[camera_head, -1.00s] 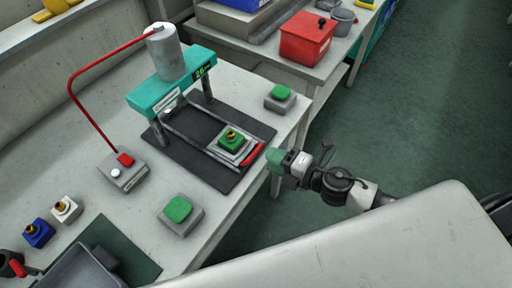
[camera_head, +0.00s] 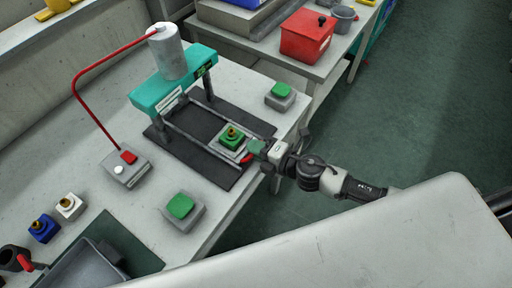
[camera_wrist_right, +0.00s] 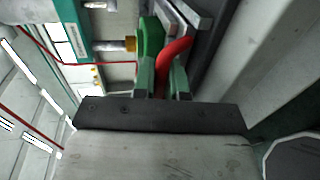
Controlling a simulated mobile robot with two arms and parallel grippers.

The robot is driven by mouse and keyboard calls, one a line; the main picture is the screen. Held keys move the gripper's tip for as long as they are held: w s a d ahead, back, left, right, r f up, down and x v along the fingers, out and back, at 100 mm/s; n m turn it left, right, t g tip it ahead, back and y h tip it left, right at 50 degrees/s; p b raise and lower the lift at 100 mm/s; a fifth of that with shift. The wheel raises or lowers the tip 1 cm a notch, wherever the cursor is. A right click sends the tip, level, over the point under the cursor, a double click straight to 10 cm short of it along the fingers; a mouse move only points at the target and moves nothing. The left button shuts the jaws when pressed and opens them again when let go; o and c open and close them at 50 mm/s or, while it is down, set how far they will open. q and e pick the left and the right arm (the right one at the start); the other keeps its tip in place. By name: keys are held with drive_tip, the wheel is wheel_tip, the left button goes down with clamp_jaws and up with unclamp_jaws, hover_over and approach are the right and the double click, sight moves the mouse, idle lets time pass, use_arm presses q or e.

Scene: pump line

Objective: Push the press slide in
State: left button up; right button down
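The press (camera_head: 172,92) stands on the table, with a teal crossbar and a grey cylinder on top. Its slide (camera_head: 229,153) sits at the near right end of two rails, out in front of the crossbar. A green block with a brass fitting (camera_head: 232,137) sits on the slide. My right gripper (camera_head: 254,150) is at the slide's red handle (camera_head: 246,159). In the right wrist view, the red handle (camera_wrist_right: 176,50) passes between the two fingers (camera_wrist_right: 163,80). I cannot tell whether they grip it. My left gripper is not in view.
Green push buttons stand on either side of the press, one near (camera_head: 181,206) and one far (camera_head: 281,91). A control box (camera_head: 125,170) is at left. Blue (camera_head: 43,229) and white (camera_head: 68,206) blocks and a grey tray (camera_head: 80,268) are at lower left. The rails beneath the crossbar look clear.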

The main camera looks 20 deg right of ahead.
sight(241, 141)
drive_tip(key=w+a, duration=0.1)
drive_tip(key=w+a+p, duration=0.1)
drive_tip(key=w, duration=0.1)
drive_tip(key=shift+a+r, duration=0.1)
drive_tip(key=shift+r, duration=0.05)
drive_tip(key=shift+w+a+f, duration=0.2)
drive_tip(key=shift+w+a, duration=0.1)
drive_tip(key=shift+s, duration=0.1)
drive_tip(key=c, duration=1.2)
unclamp_jaws()
